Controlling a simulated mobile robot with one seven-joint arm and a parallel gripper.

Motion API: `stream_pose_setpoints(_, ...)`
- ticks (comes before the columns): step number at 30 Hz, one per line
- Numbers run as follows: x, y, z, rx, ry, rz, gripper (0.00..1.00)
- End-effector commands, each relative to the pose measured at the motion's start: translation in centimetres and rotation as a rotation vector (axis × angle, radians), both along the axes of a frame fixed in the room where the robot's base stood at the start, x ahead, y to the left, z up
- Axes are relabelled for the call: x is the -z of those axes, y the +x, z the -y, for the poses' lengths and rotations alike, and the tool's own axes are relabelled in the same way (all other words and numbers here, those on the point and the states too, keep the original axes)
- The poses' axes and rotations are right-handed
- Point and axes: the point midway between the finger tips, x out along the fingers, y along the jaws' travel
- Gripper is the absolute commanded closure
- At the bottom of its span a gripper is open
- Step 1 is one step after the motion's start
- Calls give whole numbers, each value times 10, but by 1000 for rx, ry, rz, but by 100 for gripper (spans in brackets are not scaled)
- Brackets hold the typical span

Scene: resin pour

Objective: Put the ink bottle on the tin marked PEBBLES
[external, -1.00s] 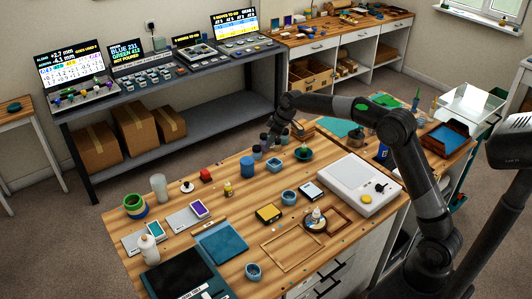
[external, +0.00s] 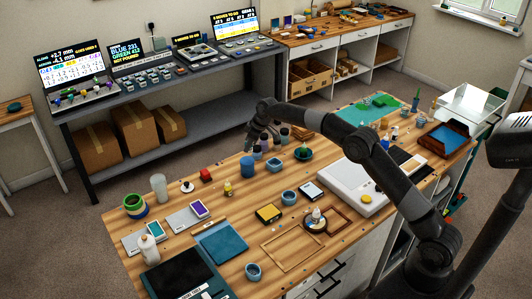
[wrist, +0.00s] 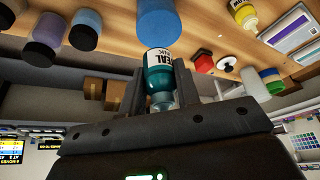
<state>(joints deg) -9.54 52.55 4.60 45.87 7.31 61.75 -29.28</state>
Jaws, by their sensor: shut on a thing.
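My gripper (wrist: 157,92) is shut on a teal ink bottle (wrist: 160,75) with a white label, seen between the fingers in the wrist view. In the external view my gripper (external: 252,143) is at the back edge of the wooden bench; the bottle is hard to make out there. A blue cylinder (external: 247,168) stands on the bench just below the gripper in the picture. It also shows beyond the bottle in the wrist view (wrist: 158,20). I cannot read PEBBLES on any tin, so I cannot tell which one bears it.
Several dark-lidded jars (wrist: 50,32) stand close beside the gripper. A small yellow bottle (external: 228,188), a red block (external: 205,175), blue cups (external: 289,197) and a green-filled dish (external: 303,153) stand nearby. A large white panel (external: 350,182) lies to the right.

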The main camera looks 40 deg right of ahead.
Motion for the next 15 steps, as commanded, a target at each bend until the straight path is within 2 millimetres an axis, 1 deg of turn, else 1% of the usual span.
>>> stream_pose_setpoints(1,3,2,-5,-1,0,2,93)
stream_pose_setpoints(3,6,3,-9,1,0,0,93)
stream_pose_setpoints(7,14,3,-10,2,-1,-1,93)
stream_pose_setpoints(12,38,3,-10,1,0,-3,93)
stream_pose_setpoints(15,46,3,-10,2,1,0,93)
